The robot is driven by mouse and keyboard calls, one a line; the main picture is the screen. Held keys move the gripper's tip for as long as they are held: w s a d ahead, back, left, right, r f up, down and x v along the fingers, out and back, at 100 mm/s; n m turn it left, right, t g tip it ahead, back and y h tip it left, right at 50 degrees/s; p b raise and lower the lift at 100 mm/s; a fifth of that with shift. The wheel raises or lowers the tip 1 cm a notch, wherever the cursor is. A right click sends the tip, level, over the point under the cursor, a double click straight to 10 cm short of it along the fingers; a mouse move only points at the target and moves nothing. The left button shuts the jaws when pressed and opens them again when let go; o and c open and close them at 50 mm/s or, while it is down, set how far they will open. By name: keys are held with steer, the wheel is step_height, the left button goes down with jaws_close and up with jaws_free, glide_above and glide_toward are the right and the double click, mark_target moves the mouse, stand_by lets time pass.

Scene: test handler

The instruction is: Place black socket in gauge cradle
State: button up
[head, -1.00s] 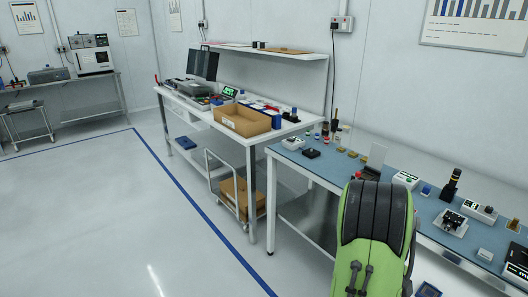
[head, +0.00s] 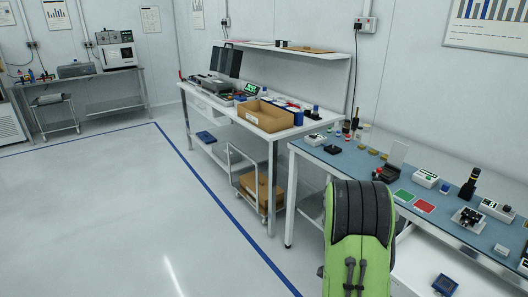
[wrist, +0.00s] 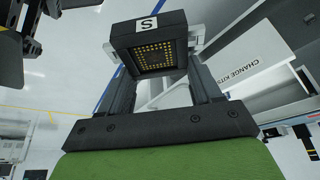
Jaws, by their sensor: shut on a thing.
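The black socket (wrist: 148,48) is square, with a white "S" label and a grid of gold contacts. In the wrist view my gripper (wrist: 153,60) is shut on it, one finger at each side, and holds it off any surface. In the head view only my green and black arm shows; the gripper and socket are hidden. I cannot tell for sure which thing is the gauge cradle. A black device with a red part (head: 386,173) and a pale fixture with dark metal parts (head: 468,218) stand on the blue-topped bench.
The blue-topped bench (head: 330,158) also bears a green pad (head: 404,196), a red pad (head: 425,207) and several small boxes. A white bench with a cardboard tray (head: 266,118) stands farther back. A cart (head: 250,185) stands below it. The floor at left is clear.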

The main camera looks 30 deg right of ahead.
steer(key=w+a+f+n+t+y+p, duration=0.1)
steer(key=w+a+n+t, duration=0.1)
steer(key=w+a+n, duration=0.3)
steer(key=w+a+f+n+t+y+p, duration=0.1)
steer(key=w+a+n+t, duration=0.2)
steer(key=a+n, duration=0.9)
steer(key=w+a+f+n+t+y+p, duration=0.1)
steer(key=w+a+n+t+p, duration=0.1)
steer(key=w+a+n, duration=0.6)
steer(key=w+a, duration=0.1)
steer(key=a, duration=0.2)
steer(key=shift+a+f+y, duration=0.25)
steer(key=shift+a+y, duration=0.05)
